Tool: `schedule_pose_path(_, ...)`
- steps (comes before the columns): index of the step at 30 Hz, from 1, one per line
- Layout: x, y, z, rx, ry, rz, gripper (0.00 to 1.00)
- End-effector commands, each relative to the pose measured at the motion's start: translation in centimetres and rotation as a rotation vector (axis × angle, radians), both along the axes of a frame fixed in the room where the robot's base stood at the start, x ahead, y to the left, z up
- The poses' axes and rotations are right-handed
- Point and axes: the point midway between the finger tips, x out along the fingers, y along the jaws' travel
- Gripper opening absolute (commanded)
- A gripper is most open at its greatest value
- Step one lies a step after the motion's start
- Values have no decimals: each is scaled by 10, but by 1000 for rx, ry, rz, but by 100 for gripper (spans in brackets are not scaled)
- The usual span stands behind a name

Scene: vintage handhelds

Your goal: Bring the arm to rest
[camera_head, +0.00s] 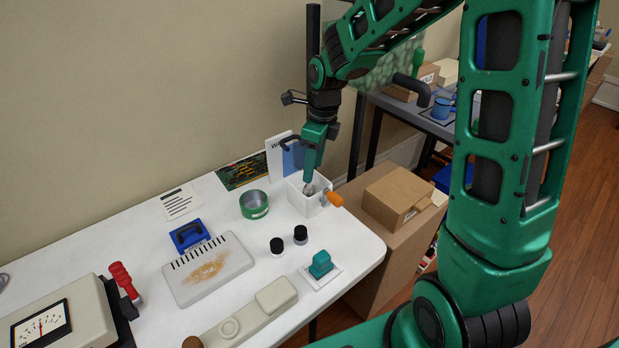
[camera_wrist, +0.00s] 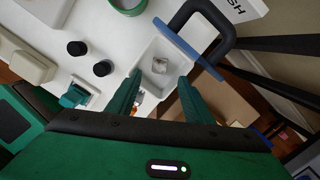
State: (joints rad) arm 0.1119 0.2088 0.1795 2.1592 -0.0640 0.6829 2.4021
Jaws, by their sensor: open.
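My green gripper (camera_wrist: 158,92) is open, with its two fingers apart over the white bin in the wrist view. In the head view my gripper (camera_head: 309,176) points down at the white bin (camera_head: 303,203), near the far right corner of the white table. A small clear or greyish object (camera_wrist: 160,65) lies inside the bin (camera_wrist: 152,49), apart from the fingers. An orange-handled item (camera_head: 333,198) sits at the bin's right side. My arm reaches in from the right of the head view.
A cardboard box (camera_head: 396,196) stands to the right.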

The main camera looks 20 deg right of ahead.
Motion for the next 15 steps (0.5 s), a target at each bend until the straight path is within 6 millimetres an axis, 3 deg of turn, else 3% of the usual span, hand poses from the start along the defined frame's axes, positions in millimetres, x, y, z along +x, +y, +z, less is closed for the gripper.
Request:
schedule_pose_path(6,-2,-1,25,1,0,2,47)
schedule_pose_path(15,-3,-1,29,2,3,3,47)
